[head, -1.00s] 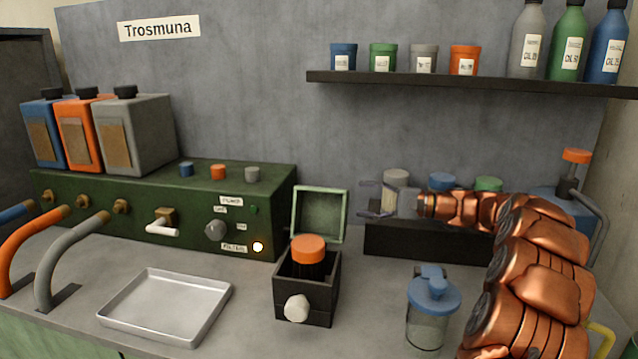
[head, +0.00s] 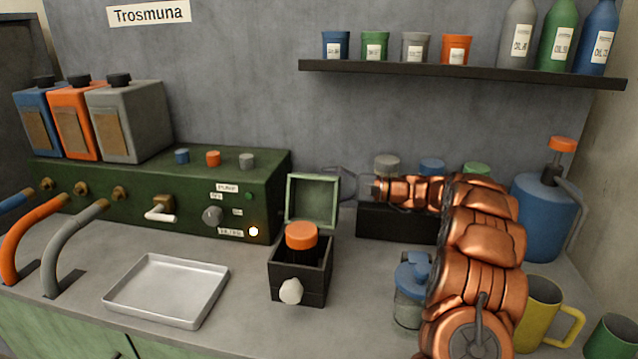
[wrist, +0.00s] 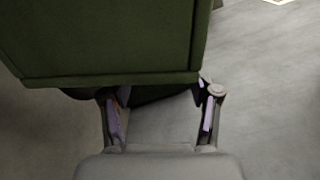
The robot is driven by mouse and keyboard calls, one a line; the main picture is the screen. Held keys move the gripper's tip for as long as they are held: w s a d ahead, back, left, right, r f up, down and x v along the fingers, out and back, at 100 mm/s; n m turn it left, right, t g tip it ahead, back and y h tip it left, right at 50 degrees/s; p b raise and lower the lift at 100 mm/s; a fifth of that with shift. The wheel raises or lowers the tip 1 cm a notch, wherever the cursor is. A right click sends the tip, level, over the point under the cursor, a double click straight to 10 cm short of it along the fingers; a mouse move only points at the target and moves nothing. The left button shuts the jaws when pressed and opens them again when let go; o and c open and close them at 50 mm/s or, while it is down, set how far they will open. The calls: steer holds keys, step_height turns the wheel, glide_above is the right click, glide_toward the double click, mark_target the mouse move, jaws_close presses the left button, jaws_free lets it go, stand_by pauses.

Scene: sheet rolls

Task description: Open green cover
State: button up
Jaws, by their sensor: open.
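The green cover (head: 314,197) stands upright, open, at the back edge of the small black box (head: 285,296). An orange-capped dark container (head: 301,235) stands inside the open box. My gripper (head: 343,184) is open, just right of and behind the cover in the head view. Its fingers are partly hidden there, so I cannot tell whether they touch the cover. In the wrist view, a dark green panel (wrist: 110,40), probably the cover's outer face, fills the top. My gripper (wrist: 163,98) shows below it with its fingers apart and nothing between them.
The green control unit (head: 120,203) is left of the cover. A black stand (head: 395,222) with several coloured lids is behind my arm. A blue-lidded jar (head: 409,285) and a yellow mug (head: 540,305) stand near my arm. A metal tray (head: 165,289) lies left; bare counter surrounds the box.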

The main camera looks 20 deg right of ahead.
steer(key=shift+x, duration=1.35)
jaws_close()
